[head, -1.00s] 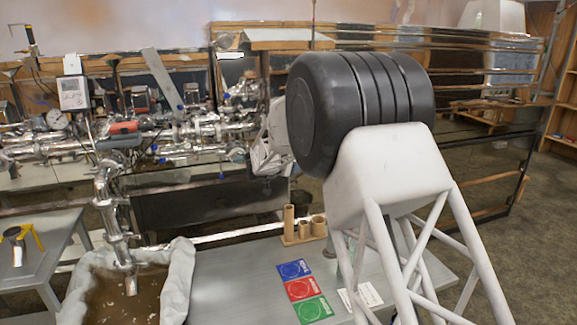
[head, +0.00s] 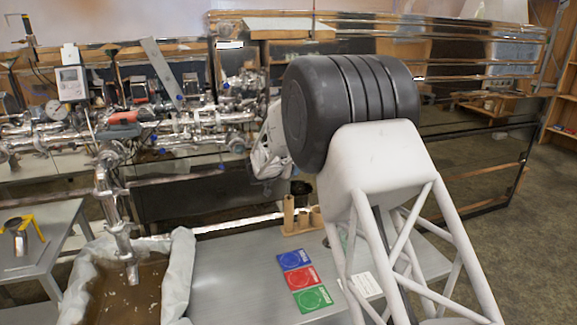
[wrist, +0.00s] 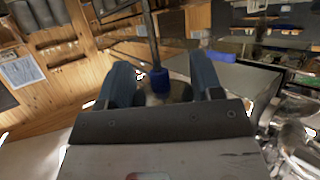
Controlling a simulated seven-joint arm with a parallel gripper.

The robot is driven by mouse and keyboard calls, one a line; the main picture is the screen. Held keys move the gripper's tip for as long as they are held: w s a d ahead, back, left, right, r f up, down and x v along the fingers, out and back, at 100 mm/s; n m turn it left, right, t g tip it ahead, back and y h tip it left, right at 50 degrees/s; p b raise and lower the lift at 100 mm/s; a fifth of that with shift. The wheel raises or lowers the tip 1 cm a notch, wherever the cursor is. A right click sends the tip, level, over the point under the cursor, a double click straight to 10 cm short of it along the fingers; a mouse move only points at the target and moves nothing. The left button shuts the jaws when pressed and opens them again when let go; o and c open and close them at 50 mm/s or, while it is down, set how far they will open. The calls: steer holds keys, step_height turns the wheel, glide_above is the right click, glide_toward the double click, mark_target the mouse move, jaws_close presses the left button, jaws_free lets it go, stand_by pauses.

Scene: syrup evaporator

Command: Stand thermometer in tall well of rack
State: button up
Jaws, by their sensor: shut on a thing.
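The thermometer shows in the wrist view as a thin dark stem with a blue part (wrist: 160,79) at its near end. My gripper (wrist: 162,72) is shut on it, one finger on each side, and the stem points away from the palm. The wooden rack (head: 300,231) stands near the back edge of the grey table, with upright wells of differing heights; the tall well (head: 289,208) is at its left. The thermometer cannot be made out there, and my arm hides part of that area.
Blue, red and green cards (head: 302,278) lie on the grey table (head: 230,280) before the rack. A lined basin of brown liquid (head: 130,293) stands at the left. Steel piping (head: 115,205) rises behind it. The table's left part is clear.

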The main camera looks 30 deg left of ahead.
mark_target(288, 199)
steer(key=shift+f, duration=7.05)
steer(key=o, duration=0.9)
steer(key=shift+c, duration=0.2)
steer(key=shift+o, duration=0.3)
steer(key=shift+o, duration=0.6)
steer(key=shift+s, duration=0.15)
steer(key=v, duration=0.7)
